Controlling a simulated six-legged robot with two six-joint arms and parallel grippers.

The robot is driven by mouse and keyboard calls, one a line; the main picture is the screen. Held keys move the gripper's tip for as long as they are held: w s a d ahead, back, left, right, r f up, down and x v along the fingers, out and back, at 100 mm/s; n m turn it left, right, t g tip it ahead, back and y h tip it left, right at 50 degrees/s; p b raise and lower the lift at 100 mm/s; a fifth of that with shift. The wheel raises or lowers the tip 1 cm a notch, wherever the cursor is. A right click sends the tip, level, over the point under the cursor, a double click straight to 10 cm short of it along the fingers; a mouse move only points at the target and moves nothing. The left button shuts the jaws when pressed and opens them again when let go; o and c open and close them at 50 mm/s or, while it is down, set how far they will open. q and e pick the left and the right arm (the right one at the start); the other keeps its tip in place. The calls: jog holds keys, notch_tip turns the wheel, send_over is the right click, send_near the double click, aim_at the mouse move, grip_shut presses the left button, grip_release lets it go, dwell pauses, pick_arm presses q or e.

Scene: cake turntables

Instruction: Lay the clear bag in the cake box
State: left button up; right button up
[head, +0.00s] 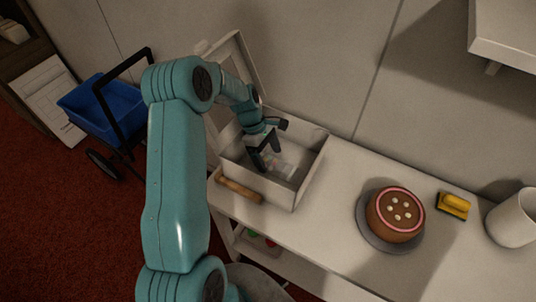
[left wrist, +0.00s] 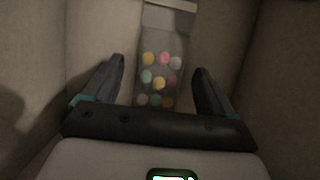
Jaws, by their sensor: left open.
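The cake box (head: 312,158) is a white open box at the left end of the white table, with its lid raised at the back. The clear bag (head: 281,168) lies inside it on the floor of the box. In the left wrist view the clear bag (left wrist: 162,70) shows several coloured round pieces and a pale top strip. My left gripper (head: 265,160) reaches down into the box. In the left wrist view its two fingers (left wrist: 160,82) are spread apart, with the bag beyond and between them and nothing gripped. My right gripper is not in view.
A rolling pin (head: 240,190) lies by the box's front. A brown cake (head: 396,214) stands on a grey turntable (head: 372,237) to the right, with a yellow brush (head: 454,205) and a white pot (head: 515,219) beyond. A blue cart (head: 103,106) stands on the red floor at left.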

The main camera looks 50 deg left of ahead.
pick_arm(q)
jog(key=shift+r+p, duration=0.45)
jog(key=shift+r, duration=0.45)
jog(key=b+v, duration=0.1)
jog(key=v, duration=0.5)
jog(key=shift+a+r, duration=0.3)
jog(key=shift+r, duration=0.05)
jog(key=shift+s, duration=0.1)
